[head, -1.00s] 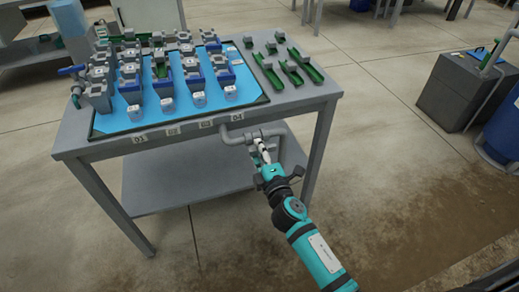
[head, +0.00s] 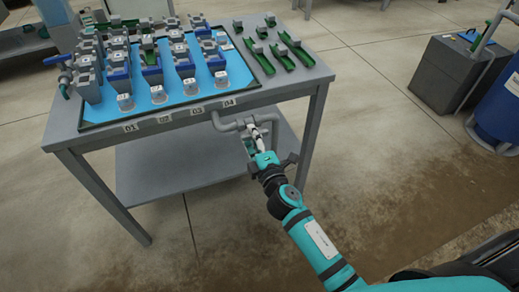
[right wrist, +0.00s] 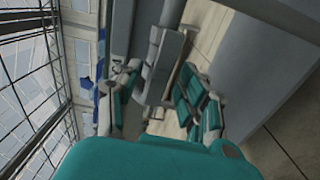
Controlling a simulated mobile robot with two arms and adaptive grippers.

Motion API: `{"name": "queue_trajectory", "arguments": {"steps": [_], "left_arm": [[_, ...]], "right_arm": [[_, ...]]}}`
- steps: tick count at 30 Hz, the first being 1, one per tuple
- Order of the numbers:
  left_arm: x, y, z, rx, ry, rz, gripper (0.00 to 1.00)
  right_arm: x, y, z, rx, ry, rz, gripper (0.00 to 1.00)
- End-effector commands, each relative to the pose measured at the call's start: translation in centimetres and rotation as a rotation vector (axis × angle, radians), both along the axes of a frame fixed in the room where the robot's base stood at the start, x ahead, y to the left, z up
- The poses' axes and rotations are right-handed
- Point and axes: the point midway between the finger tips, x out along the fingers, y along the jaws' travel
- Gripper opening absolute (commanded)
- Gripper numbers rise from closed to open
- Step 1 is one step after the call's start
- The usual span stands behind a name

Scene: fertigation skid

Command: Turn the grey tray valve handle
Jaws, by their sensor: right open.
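A grey drain pipe with a valve (head: 242,123) hangs under the front edge of the table, below the 04 label. My right gripper (head: 254,133) is at the right end of this pipe, its fingers at the valve. In the right wrist view, the open fingers (right wrist: 160,95) have a flat grey piece (right wrist: 163,62) between them, which looks like the valve handle. I cannot tell whether the fingers touch it. In the head view the gripper mostly hides the handle. My left gripper is not in view.
A blue tray (head: 150,115) with rows of grey and blue blocks lies on the grey table (head: 310,82). Green channel pieces (head: 280,57) lie right of it. A blue-handled valve (head: 57,60) is at the left. A lower shelf (head: 160,195) is under the table.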

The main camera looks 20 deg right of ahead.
Motion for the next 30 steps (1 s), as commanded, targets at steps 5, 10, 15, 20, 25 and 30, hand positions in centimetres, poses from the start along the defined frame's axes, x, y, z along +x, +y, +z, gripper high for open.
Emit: {"name": "queue_trajectory", "arguments": {"steps": [5,10,15,20,25,30], "left_arm": [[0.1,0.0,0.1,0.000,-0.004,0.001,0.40],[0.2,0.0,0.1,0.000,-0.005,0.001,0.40],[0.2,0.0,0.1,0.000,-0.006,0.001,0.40],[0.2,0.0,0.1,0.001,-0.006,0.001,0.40],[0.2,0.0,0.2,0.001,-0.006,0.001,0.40],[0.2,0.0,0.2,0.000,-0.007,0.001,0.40]], "right_arm": [[-3.6,-0.1,-0.1,0.002,0.003,0.000,0.40],[-7.3,-0.2,-0.1,0.003,0.004,-0.002,0.40],[-9.8,-0.3,-0.1,0.003,0.003,-0.001,0.40],[-10.9,-0.4,0.0,0.000,0.001,-0.001,0.40],[-11.1,-0.4,0.0,-0.001,0.001,0.000,0.40],[-11.1,-0.4,0.0,-0.001,0.000,0.000,0.40]]}}
